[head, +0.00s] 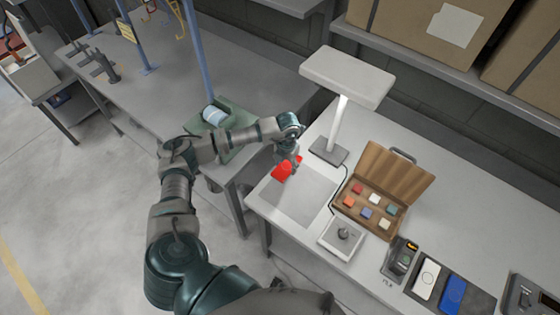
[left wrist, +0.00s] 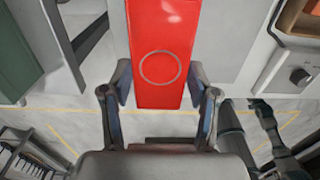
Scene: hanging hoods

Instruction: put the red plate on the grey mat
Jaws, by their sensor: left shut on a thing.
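The red plate (head: 283,171) is a flat red slab held at my left gripper (head: 290,157), over the left end of the workbench. In the left wrist view the plate (left wrist: 163,60) shows a thin ring marking and lies between the two fingers (left wrist: 163,90). My left gripper is shut on it. The grey mat (head: 305,196) is a flat grey rectangle on the bench. In the head view the plate overlaps the mat's far left part. I cannot tell the exact gap between plate and mat. My right gripper does not show in the head view.
A white lamp (head: 344,80) stands behind the mat. An open brown case (head: 393,172) with several coloured blocks and a white device (head: 341,238) with a knob stand to its right. A green holder (head: 226,122) is on the grey table at left.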

